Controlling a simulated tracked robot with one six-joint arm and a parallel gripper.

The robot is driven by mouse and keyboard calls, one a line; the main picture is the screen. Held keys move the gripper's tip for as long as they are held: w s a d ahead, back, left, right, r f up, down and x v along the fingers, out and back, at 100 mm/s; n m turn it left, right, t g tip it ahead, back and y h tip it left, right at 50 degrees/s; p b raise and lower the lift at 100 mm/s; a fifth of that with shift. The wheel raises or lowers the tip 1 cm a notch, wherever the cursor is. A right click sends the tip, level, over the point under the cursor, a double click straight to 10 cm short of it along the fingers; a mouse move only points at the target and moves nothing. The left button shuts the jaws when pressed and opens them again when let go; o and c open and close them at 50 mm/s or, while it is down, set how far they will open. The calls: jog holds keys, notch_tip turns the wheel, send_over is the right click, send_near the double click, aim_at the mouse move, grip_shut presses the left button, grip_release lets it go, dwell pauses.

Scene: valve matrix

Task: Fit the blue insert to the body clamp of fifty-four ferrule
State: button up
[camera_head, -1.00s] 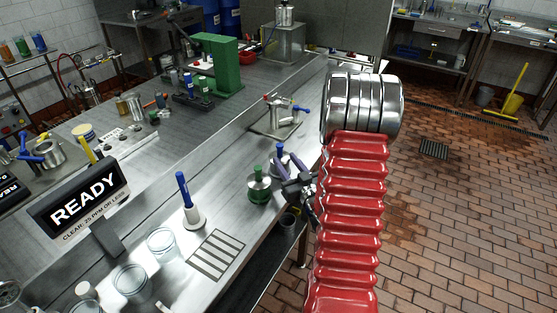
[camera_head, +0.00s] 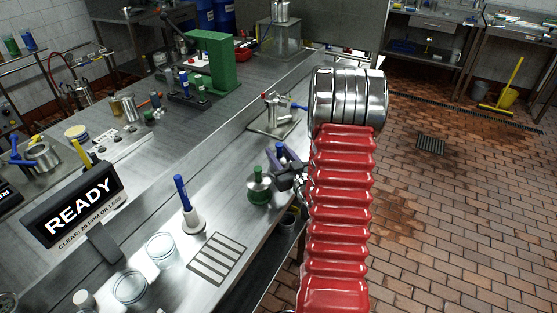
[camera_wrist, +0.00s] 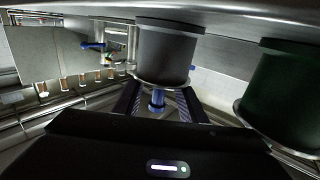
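A dark insert with a blue top (camera_head: 281,150) stands on the bench's front strip, partly hidden by my gripper (camera_head: 286,173). In the wrist view, which looks inverted, its blue stem (camera_wrist: 157,99) lies between my gripper's two fingers (camera_wrist: 157,106), below its dark grey cylinder (camera_wrist: 164,55). The fingers look open, with gaps beside the stem. A green insert (camera_head: 258,187) stands just to the left; its dark body (camera_wrist: 284,95) shows at the right of the wrist view. A steel clamp fixture with a blue handle (camera_head: 279,107) stands farther back. I cannot read any number on it.
A white cone with a blue handle (camera_head: 187,205), a slotted grate (camera_head: 217,259) and glass jars (camera_head: 131,287) stand along the front strip. A READY sign (camera_head: 80,206) is at the left. A green press (camera_head: 212,65) stands behind. Tiled floor lies to the right.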

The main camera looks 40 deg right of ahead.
grip_shut()
dwell(0.4)
dwell(0.4)
